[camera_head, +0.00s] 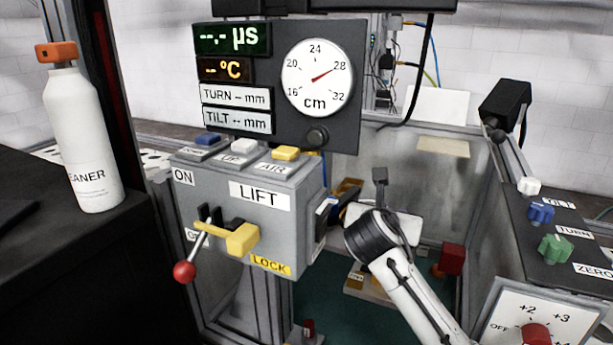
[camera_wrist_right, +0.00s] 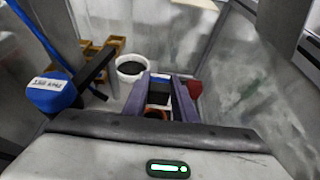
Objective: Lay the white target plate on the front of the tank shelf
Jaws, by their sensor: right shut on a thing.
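My right gripper's white hand (camera_head: 405,224) reaches down inside the tank in the head view, and its fingers are hidden there. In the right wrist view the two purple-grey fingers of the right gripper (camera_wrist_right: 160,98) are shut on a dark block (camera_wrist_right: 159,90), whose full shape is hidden. An orange-brown round part shows at the near end between the fingers. A pale flat piece (camera_head: 443,147) sits high on the tank's back wall; I cannot tell whether it is the white target plate. I cannot make out the tank shelf for certain. My left gripper is out of view.
The grey LIFT box (camera_head: 250,215) with a red-knobbed lever stands left of my arm. A knob panel (camera_head: 560,235) is at the right. Inside the tank are a white tub (camera_wrist_right: 130,69), wooden blocks (camera_wrist_right: 103,47), a red part (camera_wrist_right: 195,88) and a blue labelled knob (camera_wrist_right: 50,93).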

